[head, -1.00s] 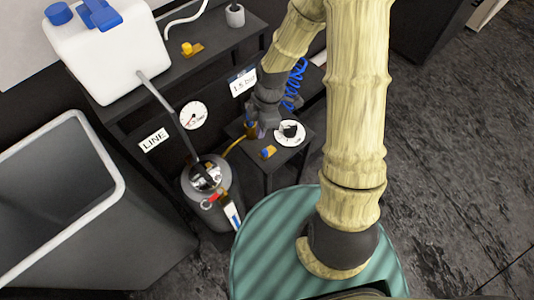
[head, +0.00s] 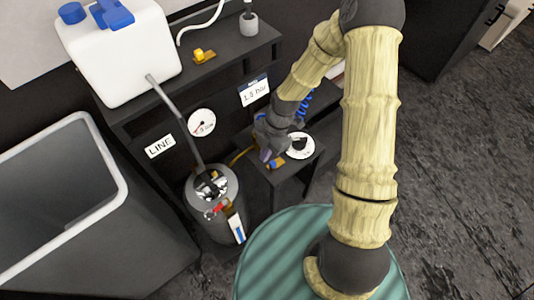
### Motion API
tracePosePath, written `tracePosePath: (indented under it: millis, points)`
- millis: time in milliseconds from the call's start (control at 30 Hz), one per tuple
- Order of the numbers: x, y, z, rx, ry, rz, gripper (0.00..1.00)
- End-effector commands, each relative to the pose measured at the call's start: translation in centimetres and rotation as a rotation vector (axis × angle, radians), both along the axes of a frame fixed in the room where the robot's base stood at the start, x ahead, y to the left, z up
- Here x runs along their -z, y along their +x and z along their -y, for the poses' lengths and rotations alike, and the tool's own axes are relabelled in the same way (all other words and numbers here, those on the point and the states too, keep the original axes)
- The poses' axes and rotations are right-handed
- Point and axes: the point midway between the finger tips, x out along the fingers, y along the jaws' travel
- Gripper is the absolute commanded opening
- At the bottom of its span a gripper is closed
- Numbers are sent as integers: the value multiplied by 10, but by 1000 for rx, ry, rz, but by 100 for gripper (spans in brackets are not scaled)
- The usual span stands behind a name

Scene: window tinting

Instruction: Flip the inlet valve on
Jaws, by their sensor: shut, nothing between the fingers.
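A small yellow-and-blue fitting (head: 277,164), which looks like the inlet valve, sits on a low dark stand (head: 286,178) beside a white dial (head: 301,146) with a black knob. My gripper (head: 266,156) is shut and empty, pointing down at the left side of this fitting. Its fingertips overlap the fitting in the view; I cannot tell whether they touch it. The lever's exact position is too small to read and partly hidden by the gripper. A yellow hose (head: 241,155) runs between the stand and the grey pressure tank (head: 200,205).
The tank has a red-handled fitting (head: 215,211) on top. A white jug (head: 125,60) and a yellow part (head: 203,56) stand on the dark shelf (head: 225,62). A gauge (head: 201,122) and a "1.5 bar" sign (head: 255,92) are nearby. An open grey bin (head: 105,215) is at left.

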Motion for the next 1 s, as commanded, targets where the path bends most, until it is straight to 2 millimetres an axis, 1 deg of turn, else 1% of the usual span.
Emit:
tracePosePath:
  millis: [33,467,600,700,800,1000]
  points:
    - [9,-3,-2,-1,-1,-4,0]
    - [80,-17,-23,-1,-2,-3,0]
    - [77,-2,-3,5,-2,2,0]
    - [77,4,6,4,-2,1,0]
    - [78,7,10,2,-1,0,0]
    - [78,7,11,2,-2,-1,0]
